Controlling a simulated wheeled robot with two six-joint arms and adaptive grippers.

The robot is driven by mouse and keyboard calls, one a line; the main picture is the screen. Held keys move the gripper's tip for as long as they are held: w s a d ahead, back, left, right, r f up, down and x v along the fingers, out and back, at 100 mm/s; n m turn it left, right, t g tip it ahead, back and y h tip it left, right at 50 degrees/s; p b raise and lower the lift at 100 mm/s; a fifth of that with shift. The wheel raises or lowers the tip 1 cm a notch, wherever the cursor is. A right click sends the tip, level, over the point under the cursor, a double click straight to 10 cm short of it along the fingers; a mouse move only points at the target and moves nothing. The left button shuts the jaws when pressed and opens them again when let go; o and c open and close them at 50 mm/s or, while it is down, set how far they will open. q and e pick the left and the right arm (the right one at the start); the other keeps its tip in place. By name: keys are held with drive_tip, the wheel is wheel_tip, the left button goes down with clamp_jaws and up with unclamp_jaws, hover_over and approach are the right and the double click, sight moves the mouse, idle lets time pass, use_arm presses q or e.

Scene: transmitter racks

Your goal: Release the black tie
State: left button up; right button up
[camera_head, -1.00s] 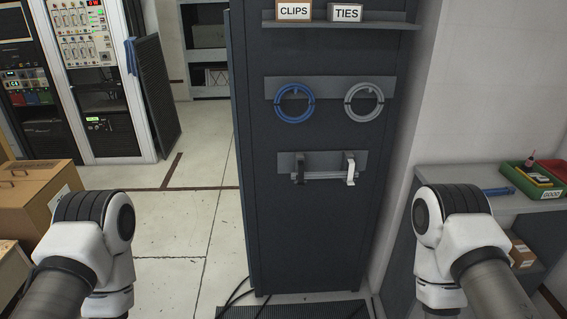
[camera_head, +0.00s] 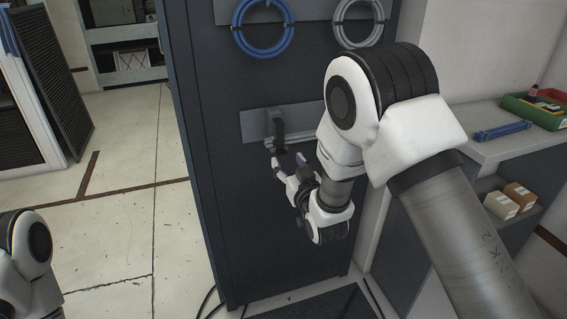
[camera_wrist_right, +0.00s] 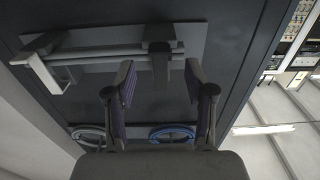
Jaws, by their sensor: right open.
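The black tie (camera_head: 276,130) is a dark strap on the grey bracket (camera_head: 252,124) on the dark rack door, around the pale horizontal bars. In the right wrist view the black tie (camera_wrist_right: 160,62) shows just ahead of the jaws. My right gripper (camera_head: 287,161) is open and empty, just below the black tie in the head view. Its two fingers (camera_wrist_right: 160,78) stand apart with the tie ahead between them, and no contact shows. The white tie (camera_wrist_right: 47,72) is on the same bars; in the head view my right arm hides it. My left gripper is not in view.
A blue coil (camera_head: 238,36) and a grey coil (camera_head: 338,32) hang above the bracket. At right, a shelf (camera_head: 484,150) holds a blue item (camera_head: 502,131) and a green bin (camera_head: 530,115). Cardboard boxes sit below it. The floor left of the rack is clear.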

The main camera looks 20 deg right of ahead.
sight(283, 155)
drive_tip(key=w, duration=0.4)
drive_tip(key=shift+w+f, duration=0.1)
drive_tip(key=shift+w, duration=0.1)
clamp_jaws()
